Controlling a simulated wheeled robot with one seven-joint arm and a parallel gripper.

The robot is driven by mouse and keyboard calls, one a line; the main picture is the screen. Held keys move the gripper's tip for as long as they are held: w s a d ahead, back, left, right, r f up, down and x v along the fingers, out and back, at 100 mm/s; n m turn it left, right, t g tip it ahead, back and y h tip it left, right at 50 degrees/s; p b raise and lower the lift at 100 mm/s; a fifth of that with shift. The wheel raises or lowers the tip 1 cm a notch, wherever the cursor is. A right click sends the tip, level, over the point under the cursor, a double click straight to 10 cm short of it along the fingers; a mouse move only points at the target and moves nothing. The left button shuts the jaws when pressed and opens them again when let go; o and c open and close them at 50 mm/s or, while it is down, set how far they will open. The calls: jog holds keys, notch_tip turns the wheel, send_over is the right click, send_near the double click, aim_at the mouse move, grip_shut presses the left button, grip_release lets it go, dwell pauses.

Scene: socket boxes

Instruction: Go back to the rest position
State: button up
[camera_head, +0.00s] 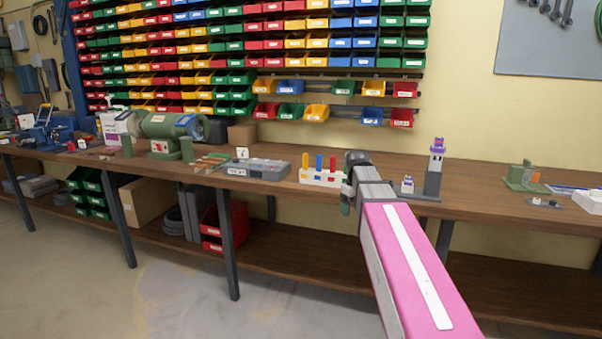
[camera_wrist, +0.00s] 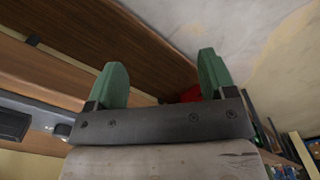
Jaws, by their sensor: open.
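My arm reaches out toward the workbench (camera_head: 480,207) in the head view, its pink link in the foreground. My gripper (camera_head: 346,207) hangs at the bench's front edge, small and partly hidden by the arm. In the wrist view the gripper (camera_wrist: 163,75) shows two green fingers wide apart, with nothing between them. The underside of a brown wooden board fills much of the space beyond the fingers.
Just left of the arm, a white block (camera_head: 322,178) with orange, blue and red pegs stands on the bench. To the right is a grey post (camera_head: 433,180) with a white and purple top. Coloured bins (camera_head: 290,87) cover the wall. The floor (camera_head: 180,290) in front is clear.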

jog(key=s+f+m, duration=0.3)
jog(key=s+f, duration=0.5)
jog(key=f, duration=0.4)
jog(key=s+f+m, duration=0.3)
jog(key=s+f, duration=0.6)
jog(key=f, duration=0.4)
jog(key=shift+f+m, duration=0.15)
jog(key=shift+m, duration=0.25)
jog(key=shift+s, duration=0.1)
